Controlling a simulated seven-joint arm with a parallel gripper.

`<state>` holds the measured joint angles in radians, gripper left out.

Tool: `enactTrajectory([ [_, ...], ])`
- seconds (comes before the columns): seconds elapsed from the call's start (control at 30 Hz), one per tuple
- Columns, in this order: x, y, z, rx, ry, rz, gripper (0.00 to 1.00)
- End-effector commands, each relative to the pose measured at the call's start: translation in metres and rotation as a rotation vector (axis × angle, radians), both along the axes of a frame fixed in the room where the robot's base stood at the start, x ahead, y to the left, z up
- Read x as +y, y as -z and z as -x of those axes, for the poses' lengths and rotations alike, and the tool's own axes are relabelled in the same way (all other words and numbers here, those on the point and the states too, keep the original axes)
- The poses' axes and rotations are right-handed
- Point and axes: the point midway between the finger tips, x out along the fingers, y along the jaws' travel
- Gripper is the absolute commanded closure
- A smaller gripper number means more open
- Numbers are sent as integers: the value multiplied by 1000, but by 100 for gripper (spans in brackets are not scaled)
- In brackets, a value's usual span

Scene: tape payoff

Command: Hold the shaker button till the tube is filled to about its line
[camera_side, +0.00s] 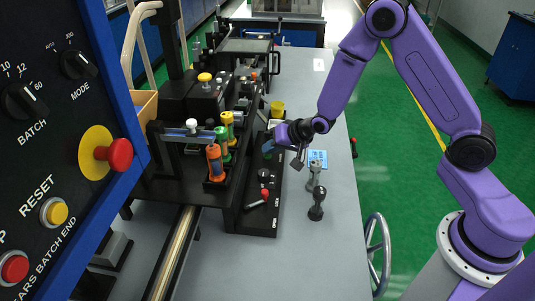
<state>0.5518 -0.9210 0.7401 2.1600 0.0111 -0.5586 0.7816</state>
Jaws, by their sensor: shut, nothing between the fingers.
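My gripper (298,160) is at the end of the purple arm, low over the right edge of the black machine base. It is small and dark here; its fingers are shut and hold nothing. I cannot tell whether it touches a button under it. The shaker button cannot be picked out with certainty near the gripper. Bottles with an orange (214,160), a green (222,142) and a yellow (228,124) body stand in the black rack left of my gripper. I cannot make out the tube, its line or its fill level.
A control panel (60,130) with knobs and buttons fills the left foreground. The front right tabletop is clear.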

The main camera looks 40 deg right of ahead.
Motion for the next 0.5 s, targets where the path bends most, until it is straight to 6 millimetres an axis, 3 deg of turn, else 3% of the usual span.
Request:
enactTrajectory([
  [0.5,0,-17,0,0,0,0,100],
])
